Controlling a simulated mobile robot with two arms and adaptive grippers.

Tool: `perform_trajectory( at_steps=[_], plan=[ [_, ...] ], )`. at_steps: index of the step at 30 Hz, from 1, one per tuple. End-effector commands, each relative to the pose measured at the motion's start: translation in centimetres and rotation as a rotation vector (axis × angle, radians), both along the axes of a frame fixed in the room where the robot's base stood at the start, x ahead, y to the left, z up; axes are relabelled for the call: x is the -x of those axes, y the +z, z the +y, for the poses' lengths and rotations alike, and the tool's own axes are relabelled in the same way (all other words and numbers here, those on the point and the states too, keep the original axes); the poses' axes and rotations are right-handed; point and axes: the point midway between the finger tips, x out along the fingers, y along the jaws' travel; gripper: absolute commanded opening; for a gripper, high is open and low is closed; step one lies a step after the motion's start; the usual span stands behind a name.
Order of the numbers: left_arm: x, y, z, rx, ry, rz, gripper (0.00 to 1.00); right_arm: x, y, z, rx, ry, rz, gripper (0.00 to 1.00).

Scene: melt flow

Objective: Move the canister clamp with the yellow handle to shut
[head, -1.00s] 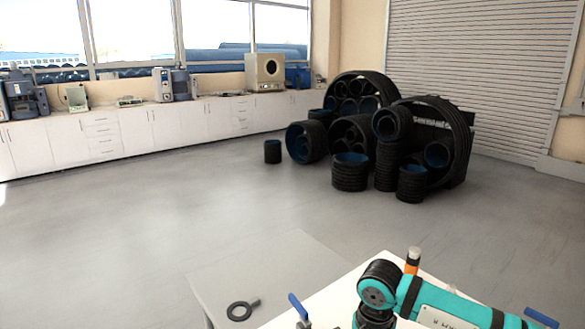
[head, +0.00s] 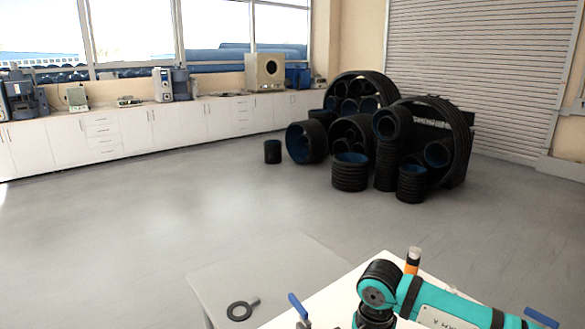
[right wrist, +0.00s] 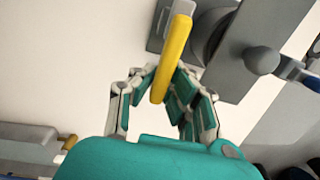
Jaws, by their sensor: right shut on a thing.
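The yellow handle (right wrist: 172,55) of the canister clamp stands out in the right wrist view, running from the top edge down between my fingers. My right gripper (right wrist: 160,88) is shut on this handle, with a finger on each side of it. Grey metal parts (right wrist: 240,40) with a round knob sit to the right of the handle; I cannot tell which of them belong to the clamp. In the head view my teal right arm (head: 440,305) comes in from the lower right, and its gripper is out of frame. My left gripper is in neither view.
A pale table (head: 225,275) at the bottom of the head view bears a dark ring with a short handle (head: 240,311). A blue lever (head: 298,306) rises beside my arm, and an orange and white object (head: 413,261) stands behind it. Black pipes (head: 350,172) lie far back.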

Motion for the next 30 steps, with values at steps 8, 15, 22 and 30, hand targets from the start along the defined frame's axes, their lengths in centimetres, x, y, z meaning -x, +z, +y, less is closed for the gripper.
perform_trajectory(
  at_steps=[8, 15, 22, 30],
  plan=[
    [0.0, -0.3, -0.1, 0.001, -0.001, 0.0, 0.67, 1.4, -0.2, -0.5, 0.0, -0.272, 0.001, 0.0],
    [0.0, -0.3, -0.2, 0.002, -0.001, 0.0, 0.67, 1.5, -0.1, -0.5, 0.0, -0.315, 0.001, 0.0],
    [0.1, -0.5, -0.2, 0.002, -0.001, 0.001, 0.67, 2.2, -0.1, -0.5, 0.0, -0.44, 0.001, 0.0],
    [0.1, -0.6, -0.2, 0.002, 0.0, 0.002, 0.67, 3.1, -0.1, -0.5, 0.001, -0.631, 0.0, 0.0]
  ],
)
